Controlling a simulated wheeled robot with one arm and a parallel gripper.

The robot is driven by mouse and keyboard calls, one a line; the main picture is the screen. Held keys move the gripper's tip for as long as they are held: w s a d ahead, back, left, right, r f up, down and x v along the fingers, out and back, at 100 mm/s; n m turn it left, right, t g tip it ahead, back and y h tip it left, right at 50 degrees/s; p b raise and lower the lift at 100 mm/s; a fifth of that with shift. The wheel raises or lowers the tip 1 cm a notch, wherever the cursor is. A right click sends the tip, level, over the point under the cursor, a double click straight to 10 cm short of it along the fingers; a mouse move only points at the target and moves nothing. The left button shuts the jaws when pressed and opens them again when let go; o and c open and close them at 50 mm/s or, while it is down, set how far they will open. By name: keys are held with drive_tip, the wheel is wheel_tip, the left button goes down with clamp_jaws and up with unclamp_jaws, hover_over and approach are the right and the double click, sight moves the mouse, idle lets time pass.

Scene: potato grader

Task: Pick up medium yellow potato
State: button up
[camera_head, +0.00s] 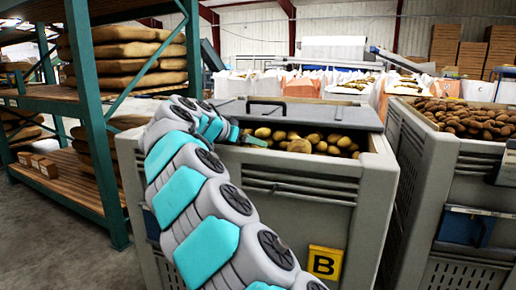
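A grey crate (372,205) marked with a yellow B sign (325,262) stands in front of me. It holds many yellow potatoes (320,143) of mixed sizes under a partly open grey lid (300,112). Which one is the medium yellow potato I cannot tell. My grey and teal arm rises in front of the crate and bends over its left front rim. My gripper (240,137) is small and dark at the left end of the visible potatoes. Its fingers are too small to tell whether they are open or hold anything.
A second grey crate (455,150) with browner potatoes (462,118) stands close on the right. A green shelf rack (95,130) with stacked sacks (125,50) stands on the left. White bulk bags (345,88) stand behind. Floor at the lower left is clear.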

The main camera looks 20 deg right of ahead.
drive_tip(key=x, duration=0.2)
drive_tip(key=shift+w+d+f, duration=0.1)
drive_tip(key=shift+w+d, duration=0.05)
drive_tip(key=shift+d, duration=0.05)
drive_tip(key=shift+c, duration=0.3)
clamp_jaws()
idle(0.3)
drive_tip(key=shift+a+r+p, duration=0.15)
drive_tip(key=shift+r+p, duration=0.45)
drive_tip(key=shift+r, duration=4.35)
